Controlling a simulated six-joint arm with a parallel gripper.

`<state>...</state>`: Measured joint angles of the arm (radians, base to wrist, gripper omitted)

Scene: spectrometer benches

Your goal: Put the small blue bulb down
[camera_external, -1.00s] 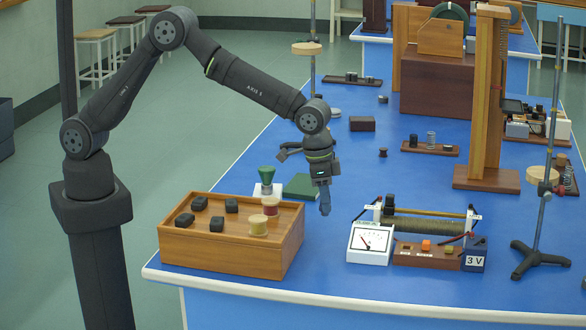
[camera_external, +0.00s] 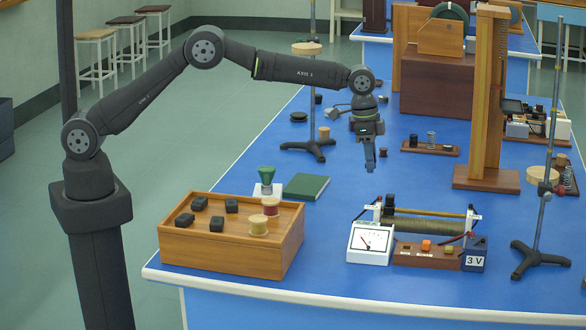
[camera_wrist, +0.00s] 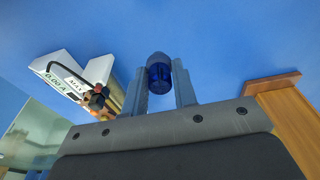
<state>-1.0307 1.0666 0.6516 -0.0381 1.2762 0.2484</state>
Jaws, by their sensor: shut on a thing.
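My gripper (camera_external: 370,162) points down over the blue bench top (camera_external: 330,225), past the far end of the meter and coil set. In the wrist view its two fingers (camera_wrist: 160,88) are shut on the small blue bulb (camera_wrist: 158,68). The bulb is dark blue and rounded, and its end sticks out a little past the fingertips. In the external view I cannot make the bulb out from the fingers. The gripper appears to be above the bench, with blue surface beyond the bulb in the wrist view.
A white meter (camera_external: 369,243) and wire-wound coil (camera_external: 428,227) stand nearer the front. A tall wooden stand (camera_external: 490,100) is to the right. A wooden box (camera_external: 225,255) with blocks and spools, and a green book (camera_external: 306,187), are left.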

